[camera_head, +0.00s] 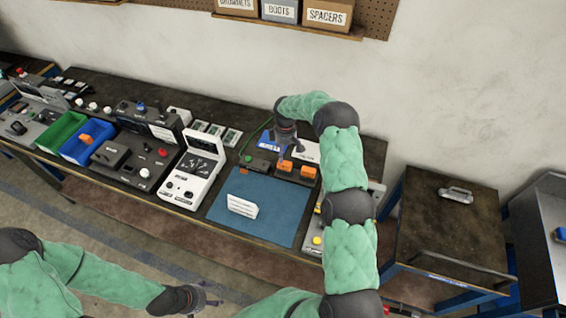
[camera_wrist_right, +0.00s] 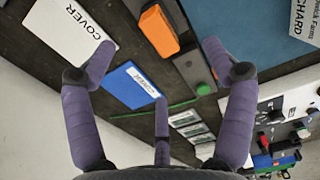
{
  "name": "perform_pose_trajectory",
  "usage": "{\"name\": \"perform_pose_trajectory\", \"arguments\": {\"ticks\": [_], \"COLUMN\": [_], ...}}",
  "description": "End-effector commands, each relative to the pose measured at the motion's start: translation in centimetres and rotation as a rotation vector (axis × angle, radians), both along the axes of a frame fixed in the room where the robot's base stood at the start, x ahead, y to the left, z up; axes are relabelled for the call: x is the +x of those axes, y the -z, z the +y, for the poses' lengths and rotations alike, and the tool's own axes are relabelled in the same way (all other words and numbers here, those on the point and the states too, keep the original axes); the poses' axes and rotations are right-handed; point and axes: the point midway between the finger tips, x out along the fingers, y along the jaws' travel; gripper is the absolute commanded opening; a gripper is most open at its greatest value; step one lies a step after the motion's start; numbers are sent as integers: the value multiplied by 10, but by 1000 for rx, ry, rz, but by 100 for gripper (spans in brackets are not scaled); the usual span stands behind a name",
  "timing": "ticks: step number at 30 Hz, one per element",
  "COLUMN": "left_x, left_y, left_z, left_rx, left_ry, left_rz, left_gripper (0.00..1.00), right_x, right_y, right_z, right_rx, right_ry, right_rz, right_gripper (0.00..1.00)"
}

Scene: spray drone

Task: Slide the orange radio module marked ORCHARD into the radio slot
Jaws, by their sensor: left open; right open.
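Two orange modules (camera_head: 284,165) (camera_head: 308,171) sit in a dark holder behind the blue mat. One orange module (camera_wrist_right: 158,32) shows in the right wrist view; I cannot read a mark on it. A white card (camera_head: 242,207) stands on the mat; its print in the right wrist view (camera_wrist_right: 305,22) includes ORCHARD. My right gripper (camera_head: 285,148) is open and empty above the back of the bench, close behind the holder. In the wrist view its fingers are spread over a blue card. My left gripper (camera_head: 206,298) is open, low in front of the bench. I cannot identify the radio slot.
The blue mat (camera_head: 275,222) is mostly clear. A white device with a raised panel (camera_head: 190,180) stands left of it. A blue bin (camera_head: 75,152) with an orange piece and a green bin (camera_head: 62,131) are farther left. A COVER card (camera_wrist_right: 75,38) lies behind the holder.

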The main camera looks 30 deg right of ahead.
Motion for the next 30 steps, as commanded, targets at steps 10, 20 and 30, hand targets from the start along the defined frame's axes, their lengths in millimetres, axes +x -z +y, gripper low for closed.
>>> {"name": "perform_pose_trajectory", "arguments": {"ticks": [10,20,30], "left_x": [1,1,1], "left_y": [1,11,40], "left_z": [0,0,0], "left_rx": [0,0,0], "left_ry": [-1,-1,-1], "left_rz": [-2,-2,-2], "left_gripper": [65,65,65], "right_x": [0,-1,0], "right_y": [4,32,76], "right_z": [1,1,1], "right_rx": [1,2,1], "right_ry": [1,1,1], "right_rz": [0,1,-2], "right_gripper": [84,84,84]}}
